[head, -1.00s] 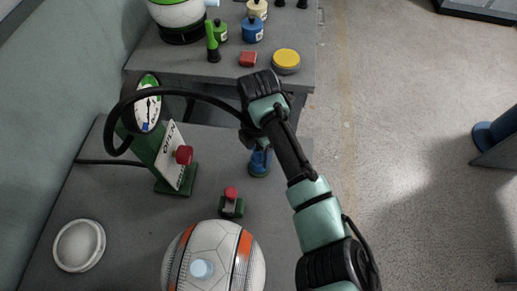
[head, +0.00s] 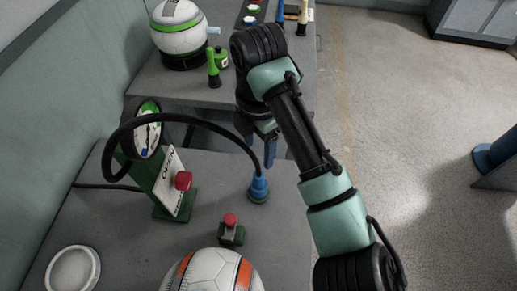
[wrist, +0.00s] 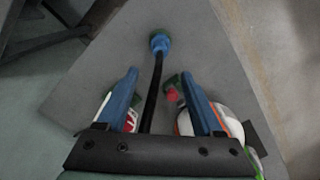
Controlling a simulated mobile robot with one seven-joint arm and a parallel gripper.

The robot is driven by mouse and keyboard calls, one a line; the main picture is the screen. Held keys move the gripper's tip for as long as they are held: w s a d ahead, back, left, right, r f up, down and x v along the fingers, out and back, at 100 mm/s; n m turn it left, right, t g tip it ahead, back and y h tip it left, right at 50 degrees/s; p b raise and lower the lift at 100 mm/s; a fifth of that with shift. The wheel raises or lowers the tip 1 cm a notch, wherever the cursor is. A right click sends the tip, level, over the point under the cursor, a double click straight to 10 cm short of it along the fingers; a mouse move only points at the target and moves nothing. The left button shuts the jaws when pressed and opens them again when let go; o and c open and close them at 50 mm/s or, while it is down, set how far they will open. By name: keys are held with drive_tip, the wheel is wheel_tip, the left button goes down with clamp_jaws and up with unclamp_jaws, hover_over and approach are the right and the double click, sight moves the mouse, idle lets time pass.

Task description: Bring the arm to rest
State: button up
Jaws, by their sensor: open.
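My arm reaches from the lower right over the grey table (head: 290,225) in the head view. My gripper (head: 257,148) points down, partly hidden by its own wrist. In the wrist view, the two blue fingers of my gripper (wrist: 159,78) are spread wide with nothing held between them. A blue nozzle (head: 259,187) on a black hose stands upright on a green base, below and apart from the fingers. The nozzle also shows in the wrist view (wrist: 160,42), beyond the fingertips, with its hose running back between them in the picture.
A green gauge stand (head: 160,180) with a red knob is left of the nozzle. A small red-topped device (head: 231,232), a white-orange ball (head: 213,273) and a white dish (head: 73,270) are nearer. A second table behind holds another ball (head: 180,38) and bottles.

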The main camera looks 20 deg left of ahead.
idle(0.4)
drive_tip(key=w+a+r+m+t+y, duration=0.55)
drive_tip(key=a+r, duration=0.25)
drive_tip(key=r, duration=0.4)
drive_tip(key=w+r+m+t+y, duration=0.25)
drive_tip(key=r+m+t, duration=0.3)
drive_tip(key=r, duration=0.65)
drive_tip(key=s+d+r+m+t, duration=0.1)
drive_tip(key=d+r+m+t, duration=0.35)
drive_tip(key=r, duration=0.35)
drive_tip(key=s+d+r+m+t, duration=0.1)
drive_tip(key=d+r+m+t, duration=0.35)
drive_tip(key=r, duration=0.35)
drive_tip(key=s+d+r+m+t+h, duration=0.7)
drive_tip(key=s+d+r+m, duration=0.3)
drive_tip(key=d, duration=0.3)
drive_tip(key=shift+s+h, duration=0.5)
drive_tip(key=shift+s, duration=0.05)
